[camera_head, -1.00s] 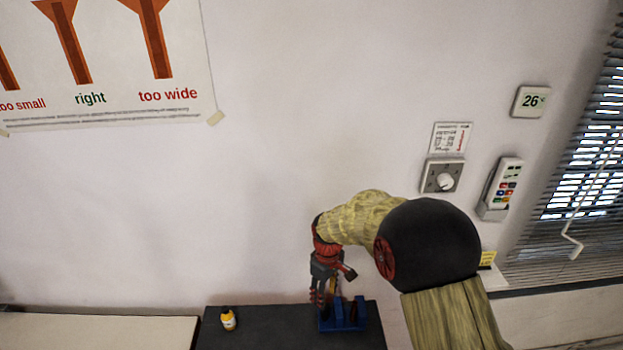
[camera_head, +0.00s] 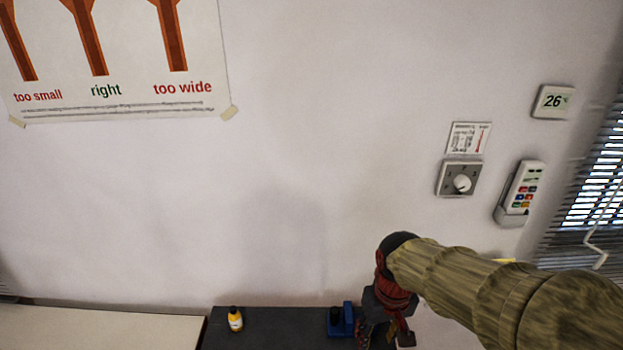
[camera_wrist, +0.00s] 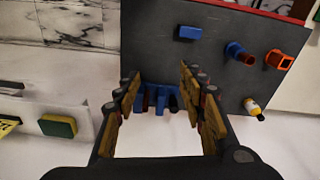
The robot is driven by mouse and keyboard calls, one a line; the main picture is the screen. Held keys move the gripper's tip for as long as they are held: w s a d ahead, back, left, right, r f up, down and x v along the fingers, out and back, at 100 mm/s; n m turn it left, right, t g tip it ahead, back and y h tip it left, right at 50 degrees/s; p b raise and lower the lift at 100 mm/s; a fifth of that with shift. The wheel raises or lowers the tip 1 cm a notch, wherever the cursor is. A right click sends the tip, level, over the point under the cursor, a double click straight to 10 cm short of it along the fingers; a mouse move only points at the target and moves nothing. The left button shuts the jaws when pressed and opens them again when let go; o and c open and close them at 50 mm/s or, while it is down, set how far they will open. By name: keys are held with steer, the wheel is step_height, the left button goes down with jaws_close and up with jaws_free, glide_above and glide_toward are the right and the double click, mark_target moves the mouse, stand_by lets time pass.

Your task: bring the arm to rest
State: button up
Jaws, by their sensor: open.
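My gripper (camera_head: 383,322) hangs at the lower edge of the head view, at the right part of the dark bench top (camera_head: 280,325). In the wrist view my gripper (camera_wrist: 160,88) is open, its two fingers apart with nothing held between them. A blue rack (camera_wrist: 157,97) shows beyond and between the fingers. In the head view a blue stand (camera_head: 342,320) is just left of my gripper and partly hidden by it; whether they touch I cannot tell.
A yellow bottle (camera_head: 235,319) stands on the bench's left part. The wrist view shows a blue block (camera_wrist: 190,33), a blue cylinder-like part (camera_wrist: 238,52), an orange part (camera_wrist: 279,60) and a sponge (camera_wrist: 58,126). A dial (camera_head: 460,180) and a remote (camera_head: 520,192) are on the wall.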

steer(key=s+d+r+m+t+b, duration=0.2)
steer(key=s+d+r+t+b, duration=0.2)
steer(key=s+r, duration=0.3)
steer(key=s+t, duration=0.1)
steer(key=s, duration=0.2)
steer(key=shift+d+b, duration=0.35)
steer(key=shift+d, duration=0.05)
